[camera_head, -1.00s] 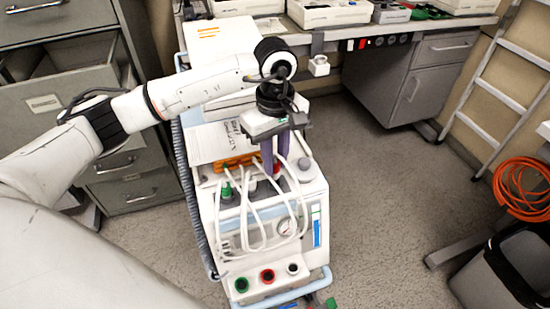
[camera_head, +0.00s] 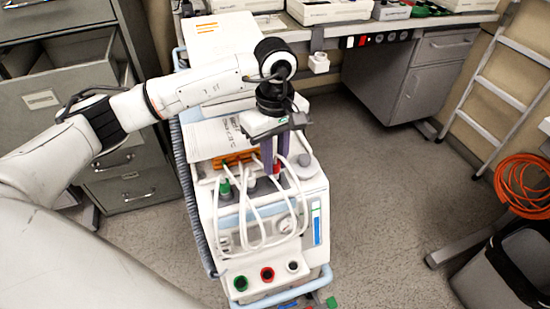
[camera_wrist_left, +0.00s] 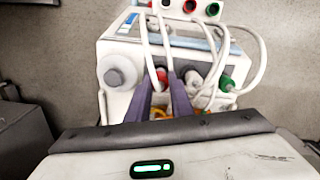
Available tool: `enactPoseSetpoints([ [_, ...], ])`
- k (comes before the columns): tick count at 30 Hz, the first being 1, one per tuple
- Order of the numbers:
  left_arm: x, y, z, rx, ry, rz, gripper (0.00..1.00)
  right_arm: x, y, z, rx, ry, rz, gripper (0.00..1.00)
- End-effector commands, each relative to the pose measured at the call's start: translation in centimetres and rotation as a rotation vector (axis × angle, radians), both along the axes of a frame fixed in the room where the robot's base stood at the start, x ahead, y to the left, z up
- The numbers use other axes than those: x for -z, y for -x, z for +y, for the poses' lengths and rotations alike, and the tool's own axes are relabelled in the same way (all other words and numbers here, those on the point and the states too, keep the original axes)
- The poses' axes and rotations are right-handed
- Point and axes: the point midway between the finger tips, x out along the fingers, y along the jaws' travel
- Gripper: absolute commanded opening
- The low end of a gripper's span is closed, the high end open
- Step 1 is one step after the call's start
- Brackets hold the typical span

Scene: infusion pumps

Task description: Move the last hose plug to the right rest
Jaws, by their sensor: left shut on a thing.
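My left gripper (camera_head: 276,168) is over the top of the white pump unit, its two purple fingers pointing down. It is shut on the red hose plug (camera_head: 277,170), which also shows between the fingertips in the left wrist view (camera_wrist_left: 162,76). The fingers hide part of the plug, so I cannot tell whether it touches the surface below. A green hose plug (camera_head: 225,187) stands upright at the left of the top, also seen in the left wrist view (camera_wrist_left: 226,84). A whitish plug (camera_head: 250,181) is between them. I cannot make out the right rest clearly. My right gripper is out of view.
White hoses (camera_head: 262,222) loop down the unit's front, close to the fingers. A grey knob (camera_head: 305,160) is at the top's right. Green, red and white ports (camera_head: 267,274) line the lower front.

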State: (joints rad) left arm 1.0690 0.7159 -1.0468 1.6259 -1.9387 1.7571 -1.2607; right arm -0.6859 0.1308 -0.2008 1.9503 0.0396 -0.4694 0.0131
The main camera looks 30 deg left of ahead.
Motion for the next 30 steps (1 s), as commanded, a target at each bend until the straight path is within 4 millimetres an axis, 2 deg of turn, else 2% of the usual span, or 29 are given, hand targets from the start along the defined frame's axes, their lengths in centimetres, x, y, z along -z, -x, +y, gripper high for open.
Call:
enactPoseSetpoints([
  [23, 2.0, 0.0, 0.0, -0.001, 0.000, 0.000, 0.00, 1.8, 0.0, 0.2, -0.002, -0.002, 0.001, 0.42],
  [24, 1.9, 0.0, 0.0, -0.001, 0.000, 0.000, 0.25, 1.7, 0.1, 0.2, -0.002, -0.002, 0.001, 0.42],
  [27, 1.9, 0.0, 0.0, -0.001, 0.000, 0.000, 0.42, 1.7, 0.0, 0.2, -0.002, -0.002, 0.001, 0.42],
  [30, 1.9, 0.0, 0.0, -0.001, 0.000, 0.000, 0.42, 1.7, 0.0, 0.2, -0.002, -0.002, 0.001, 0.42],
])
